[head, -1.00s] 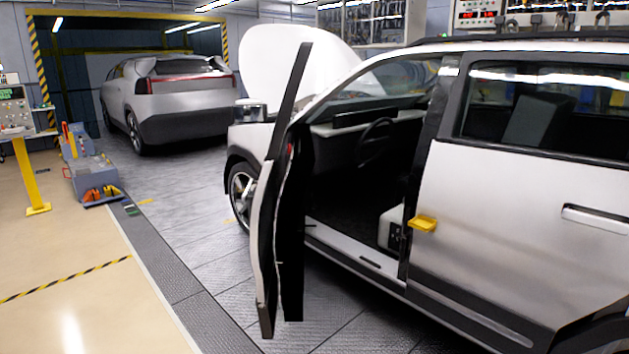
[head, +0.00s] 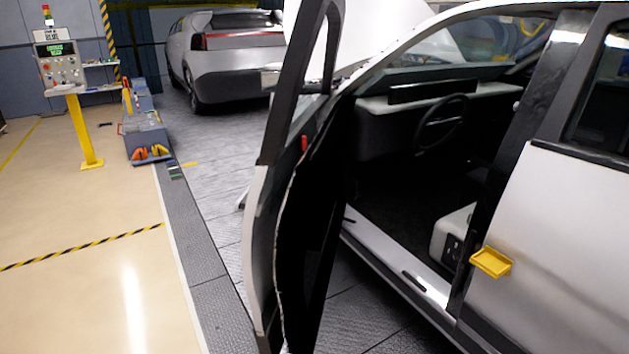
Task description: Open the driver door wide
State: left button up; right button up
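The driver door (head: 266,240) of the white car stands open in the head view, swung out well away from the body. I see it nearly edge-on, with its dark inner side toward the cabin and its lower end cut off by the picture's bottom edge. The door opening shows the steering wheel (head: 441,122), the dashboard (head: 400,108), the pale seat base (head: 452,236) and the sill (head: 395,268). Neither of my grippers is in view.
A yellow tray-like piece (head: 491,262) sticks out from the car's side behind the opening. A control panel on a yellow post (head: 85,130) and a grey cart (head: 144,130) stand left. A second car (head: 228,60) is behind. The beige floor (head: 90,290) left of the door is largely clear.

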aim_at(288, 250)
jog(key=i+j+z, duration=0.2)
jog(key=j, duration=0.35)
jog(key=i+j+z, duration=0.2)
jog(key=j, duration=0.35)
jog(key=i+j+z, duration=0.2)
jog(key=j, duration=0.4)
jog(key=i+j+z, duration=0.2)
jog(key=j, duration=0.4)
jog(key=j+z, duration=0.2)
jog(key=j, duration=0.45)
jog(key=i+l+u, duration=0.1)
jog(key=l, duration=1)
jog(key=i+l+u, duration=0.15)
jog(key=l, duration=0.95)
jog(key=k, duration=0.05)
